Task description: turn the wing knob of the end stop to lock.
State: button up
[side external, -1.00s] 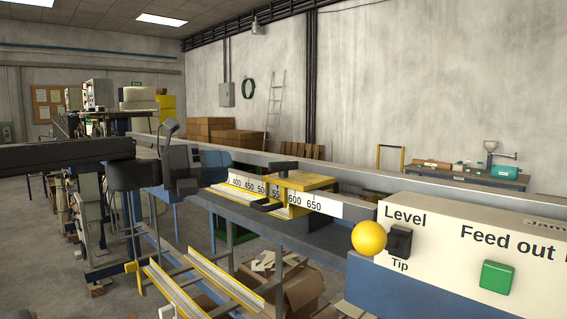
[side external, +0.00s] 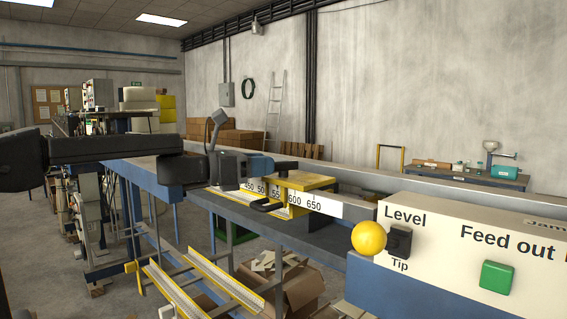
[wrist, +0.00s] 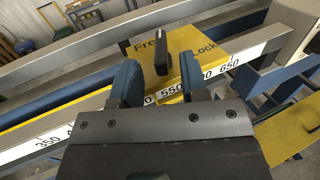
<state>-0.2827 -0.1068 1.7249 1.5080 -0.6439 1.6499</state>
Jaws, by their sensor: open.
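The end stop (side external: 311,181) is a yellow block on the scaled rail, near the 550 to 600 marks. Its black wing knob (side external: 285,166) sits on top. In the wrist view the knob (wrist: 161,54) is upright in the picture, between the words Free and Lock on the yellow plate (wrist: 215,45). My gripper (side external: 264,166) is open and empty, just left of the knob in the side view. In the wrist view its blue fingers appear on either side of the knob, with gaps to both. A black handle (side external: 267,205) shows at the block's front.
The number scale (side external: 322,205) runs along the rail. At the right stands the control box (side external: 460,255) with a yellow ball (side external: 369,238) and green button (side external: 497,277). Yellow rails (side external: 215,277) and a cardboard box (side external: 300,288) lie lower in front. Space above the rail is open.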

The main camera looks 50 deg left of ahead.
aim_at(283, 162)
jog(key=shift+x, duration=2.75)
jog(key=shift+c, duration=0.3)
grip_shut()
jog(key=shift+m+g+h, duration=0.5)
jog(key=shift+m+h, duration=0.2)
jog(key=shift+h, duration=0.3)
jog(key=shift+o, duration=0.3)
grip_release()
